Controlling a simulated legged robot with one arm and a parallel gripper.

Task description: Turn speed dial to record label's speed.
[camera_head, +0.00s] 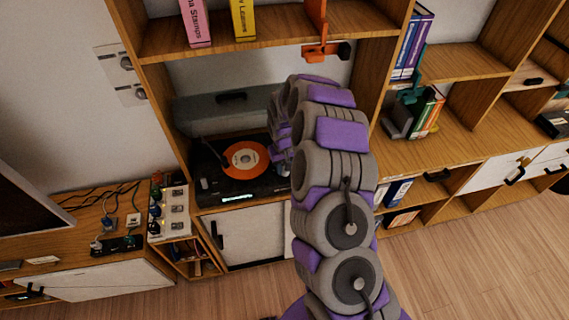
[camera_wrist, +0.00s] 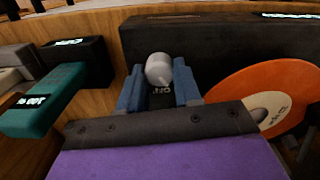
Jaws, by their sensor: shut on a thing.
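The turntable (camera_head: 210,185) sits in a shelf bay in the head view, with a lit strip on its front edge. The label's print is too small to read. In the wrist view, a light grey round knob (camera_wrist: 158,69) stands between the two blue fingers of my gripper (camera_wrist: 158,88), which is shut on it. The word OFF shows just below the knob. My arm hides the turntable's right side in the head view.
A teal piece (camera_wrist: 45,100) beside a black block (camera_wrist: 80,62) is at the left of the wrist view. A grey raised lid (camera_head: 220,115) stands behind the turntable. A control panel (camera_head: 170,212) is at the left. Shelves with books (camera_head: 425,112) stand right.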

